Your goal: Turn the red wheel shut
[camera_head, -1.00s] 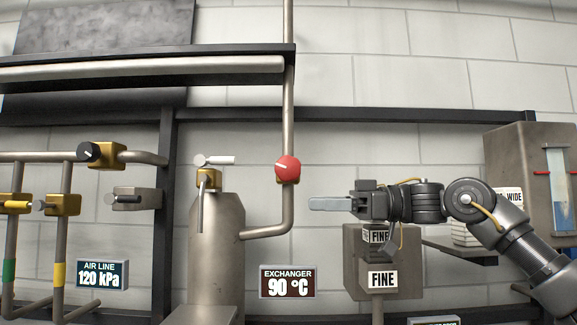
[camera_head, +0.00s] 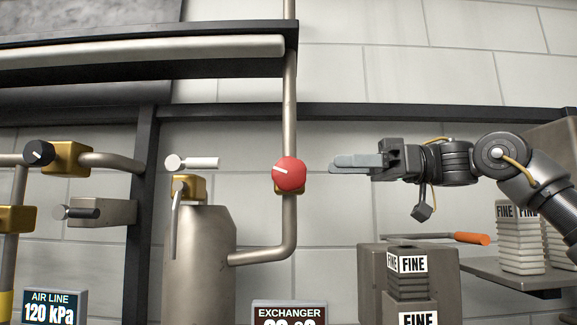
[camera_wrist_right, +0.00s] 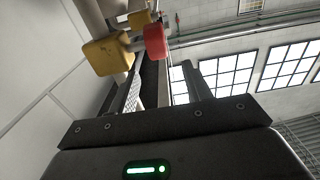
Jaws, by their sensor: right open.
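The red wheel (camera_head: 289,174) is a round knob with a white pointer line, set on a brass valve body (camera_head: 290,191) on a vertical steel pipe. Its pointer tilts up to the left. My right gripper (camera_head: 334,163) is level with the wheel and a short gap to its right, fingers pointing left towards it. In the right wrist view the red wheel (camera_wrist_right: 156,42) shows beyond the fingers, beside the yellow valve body (camera_wrist_right: 108,54). The two fingers (camera_wrist_right: 168,88) stand apart with nothing between them. My left gripper is not in view.
A white-handled valve (camera_head: 196,163) sits left of the wheel above a steel vessel (camera_head: 200,245). A black knob (camera_head: 38,152) is on the far-left pipe. FINE blocks (camera_head: 413,264), an orange-handled tool (camera_head: 472,239) and a shelf (camera_head: 515,272) lie below my right arm.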

